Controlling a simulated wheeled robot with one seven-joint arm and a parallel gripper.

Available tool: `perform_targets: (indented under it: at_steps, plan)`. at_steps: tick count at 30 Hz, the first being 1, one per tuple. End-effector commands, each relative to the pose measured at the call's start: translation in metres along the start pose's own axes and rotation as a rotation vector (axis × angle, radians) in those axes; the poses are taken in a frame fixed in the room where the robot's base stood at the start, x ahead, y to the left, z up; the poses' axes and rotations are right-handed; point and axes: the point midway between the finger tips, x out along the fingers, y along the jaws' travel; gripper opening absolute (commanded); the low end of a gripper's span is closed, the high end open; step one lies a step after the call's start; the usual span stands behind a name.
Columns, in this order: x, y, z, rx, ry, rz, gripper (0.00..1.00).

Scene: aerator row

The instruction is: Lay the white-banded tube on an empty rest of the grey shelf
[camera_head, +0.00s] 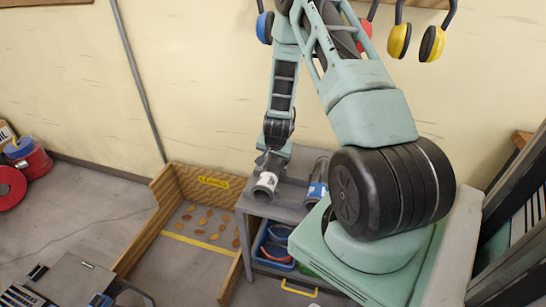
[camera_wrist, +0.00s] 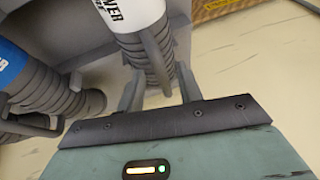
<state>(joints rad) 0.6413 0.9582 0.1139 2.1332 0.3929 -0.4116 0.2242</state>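The white-banded tube (camera_head: 265,184) is at the left part of the grey shelf (camera_head: 290,213), its white end toward the shelf's front edge. In the wrist view its white band (camera_wrist: 133,14) carries dark lettering, and its dark ribbed part runs down between my fingers. My gripper (camera_head: 269,162) is over the tube; in the wrist view its fingers (camera_wrist: 160,82) stand on either side of the ribbed part. I cannot tell whether they press on it, or whether the tube's weight is on the shelf. A blue-banded tube (camera_head: 317,190) lies to its right, and left in the wrist view (camera_wrist: 40,85).
A blue bin (camera_head: 272,250) sits on a lower level of the shelf. A wooden-walled floor bay (camera_head: 195,235) with scattered brown pieces is to the left. Ear defenders (camera_head: 400,40) hang on the wall.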

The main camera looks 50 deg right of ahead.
Motion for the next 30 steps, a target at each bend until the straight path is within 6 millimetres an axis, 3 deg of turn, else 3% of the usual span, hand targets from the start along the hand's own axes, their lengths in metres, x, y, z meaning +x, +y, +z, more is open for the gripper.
perform_targets:
  at_steps: [8, 30]
  plan:
    - [-0.012, 0.000, 0.000, -0.001, 0.000, 0.000, 0.36]
    - [-0.151, -0.001, 0.000, -0.001, 0.002, -0.003, 0.36]
